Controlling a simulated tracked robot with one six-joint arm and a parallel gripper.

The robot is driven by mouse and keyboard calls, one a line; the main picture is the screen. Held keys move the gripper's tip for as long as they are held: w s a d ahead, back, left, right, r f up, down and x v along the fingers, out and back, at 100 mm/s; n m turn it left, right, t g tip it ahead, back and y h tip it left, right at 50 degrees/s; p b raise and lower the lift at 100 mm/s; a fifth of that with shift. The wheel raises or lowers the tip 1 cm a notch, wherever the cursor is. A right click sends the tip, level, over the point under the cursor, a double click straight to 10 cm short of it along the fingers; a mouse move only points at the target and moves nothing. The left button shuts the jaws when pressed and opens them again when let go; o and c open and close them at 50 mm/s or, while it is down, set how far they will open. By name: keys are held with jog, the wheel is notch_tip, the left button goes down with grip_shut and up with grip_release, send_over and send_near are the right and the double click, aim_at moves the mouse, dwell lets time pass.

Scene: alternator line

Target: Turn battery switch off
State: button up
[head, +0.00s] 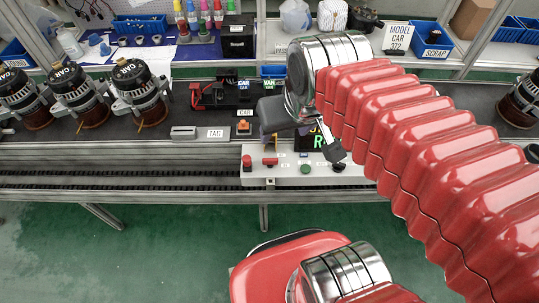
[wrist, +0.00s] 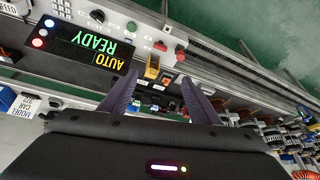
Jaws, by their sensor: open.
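The battery switch carries no label that I can read. A small orange switch (head: 243,126) stands below a CAR label on the bench in the head view and is the likeliest one; its on or off position cannot be told. It shows as an orange square (wrist: 166,79) between my fingers in the wrist view. My gripper (wrist: 159,77) is open and empty, with its fingers spread around that area, apparently above it. In the head view my gripper (head: 326,148) hangs to the right of the orange switch, over the display and the panel's back edge. Contact is not visible.
A grey control panel (head: 288,181) with red, green and black controls lies along the front edge. A yellow block (wrist: 152,66) stands near the orange switch. An AUTO READY display (wrist: 84,47) is close by. Black batteries (head: 230,93) stand behind; alternators (head: 138,86) are left.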

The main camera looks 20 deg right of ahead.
aim_at(270, 159)
jog(key=w+f+m+g, duration=0.3)
jog(key=w+f+g, duration=0.1)
jog(key=w+f, duration=0.4)
jog(key=shift+w+f+g, duration=0.4)
jog(key=shift+w, duration=0.35)
jog(key=shift+f, duration=0.1)
notch_tip(270, 159, down, 14)
jog(key=shift+r, duration=0.2)
jog(key=shift+c, duration=0.7)
jog(key=c, duration=0.9)
